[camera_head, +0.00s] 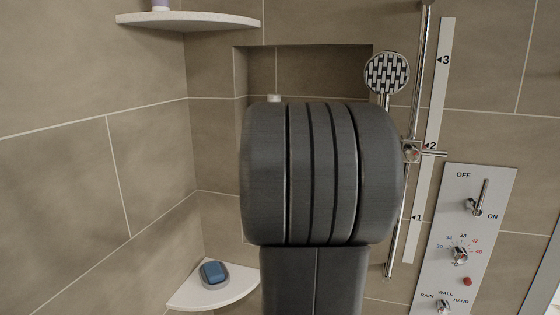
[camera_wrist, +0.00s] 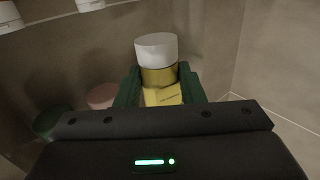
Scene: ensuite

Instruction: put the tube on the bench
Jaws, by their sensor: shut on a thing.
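A yellow tube (camera_wrist: 160,88) with a white cap stands between the dark green fingers of my gripper (camera_wrist: 160,86) in the wrist view. The gripper is shut on it, with the cap sticking up above the fingers. Dark print shows on its lower front, and its bottom is hidden by my gripper body. In the head view my own arm hides the gripper and the tube. I see no bench that I can make out in either view.
In the head view a wall niche (camera_head: 320,72) lies behind my arm. A lower corner shelf (camera_head: 238,290) holds a blue soap (camera_head: 214,272). An upper corner shelf (camera_head: 190,20) is at top left. A shower rail with a hand shower (camera_head: 386,73) and control panel (camera_head: 463,240) are on the right.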

